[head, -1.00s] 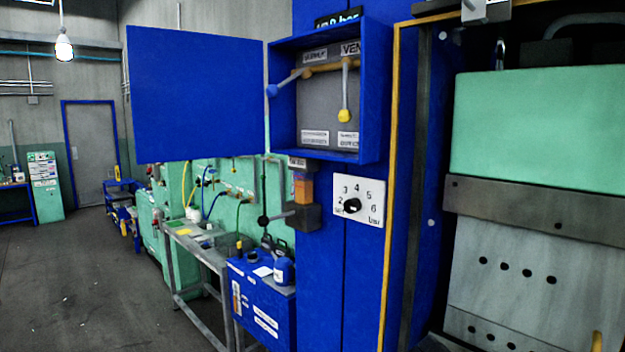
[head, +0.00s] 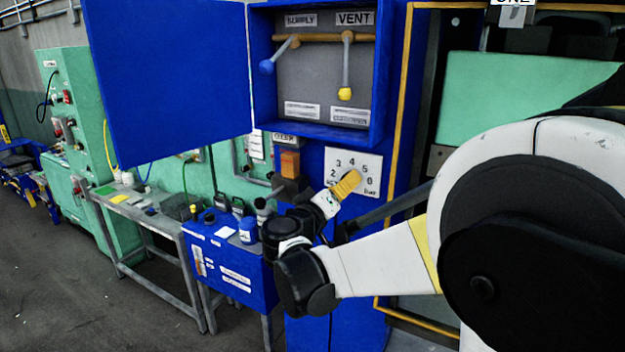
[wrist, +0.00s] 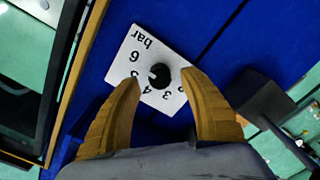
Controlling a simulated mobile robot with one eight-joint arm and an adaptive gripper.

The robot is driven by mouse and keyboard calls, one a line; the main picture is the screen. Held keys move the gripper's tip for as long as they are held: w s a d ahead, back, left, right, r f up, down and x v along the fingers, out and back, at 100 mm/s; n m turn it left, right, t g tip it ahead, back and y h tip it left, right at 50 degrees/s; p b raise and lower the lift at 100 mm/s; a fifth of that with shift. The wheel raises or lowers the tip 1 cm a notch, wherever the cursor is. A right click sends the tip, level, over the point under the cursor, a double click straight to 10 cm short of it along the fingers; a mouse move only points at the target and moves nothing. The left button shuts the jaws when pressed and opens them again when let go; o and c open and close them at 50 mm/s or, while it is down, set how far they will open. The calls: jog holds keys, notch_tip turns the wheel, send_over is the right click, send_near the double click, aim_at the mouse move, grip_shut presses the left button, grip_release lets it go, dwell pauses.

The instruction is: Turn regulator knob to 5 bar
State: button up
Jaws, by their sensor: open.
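The regulator knob (wrist: 160,75) is a round black knob with a small white mark, on a white dial plate (wrist: 132,46) numbered up to 6 with the word "bar". The plate looks turned nearly upside down in the wrist view; I cannot tell exactly which number the mark faces. In the head view the plate (head: 371,160) is on the blue press front, and my gripper hides the knob. My gripper (wrist: 160,79) is open, its yellow fingertips on either side of the knob's near edge. No contact can be made out.
A blue valve box (head: 325,75) with its door (head: 165,80) open is above the plate. A dark block (head: 288,188) projects left of the plate. A blue cabinet (head: 225,262) with bottles on top stands below left, beside a grey table (head: 140,215).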

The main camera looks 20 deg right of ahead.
jog(key=shift+x, duration=1.5)
grip_shut()
jog(key=n+b, duration=0.1)
jog(key=n, duration=0.3)
jog(key=shift+n, duration=0.3)
jog(key=shift+n+b, duration=0.5)
jog(key=shift+n, duration=1.5)
